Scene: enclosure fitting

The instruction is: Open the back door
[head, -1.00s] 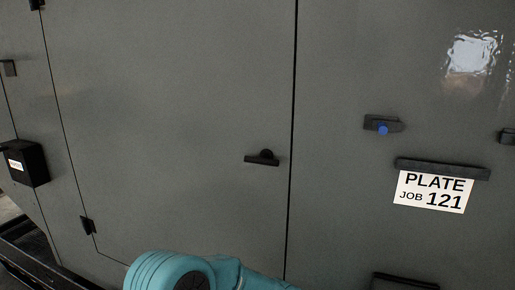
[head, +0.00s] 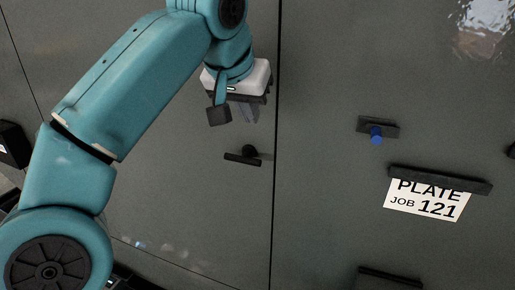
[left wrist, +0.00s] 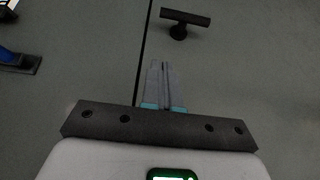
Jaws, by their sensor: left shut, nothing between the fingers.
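The back door (head: 190,190) is a large grey panel, shut, with a dark vertical seam along its right edge. Its black T-shaped handle (head: 245,157) lies nearly level, near that seam. It also shows at the top of the left wrist view (left wrist: 183,22). My left gripper (head: 248,118) is just above the handle in the head view, fingers together and empty. In the left wrist view its fingers (left wrist: 163,68) point toward the door, apart from the handle. My right gripper is not in view.
Right of the seam, a fixed panel carries a black latch with a blue knob (head: 377,133) and a black holder (head: 440,179) with a white card (head: 426,201) reading "PLATE JOB 121". A black box (head: 13,144) is at the far left.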

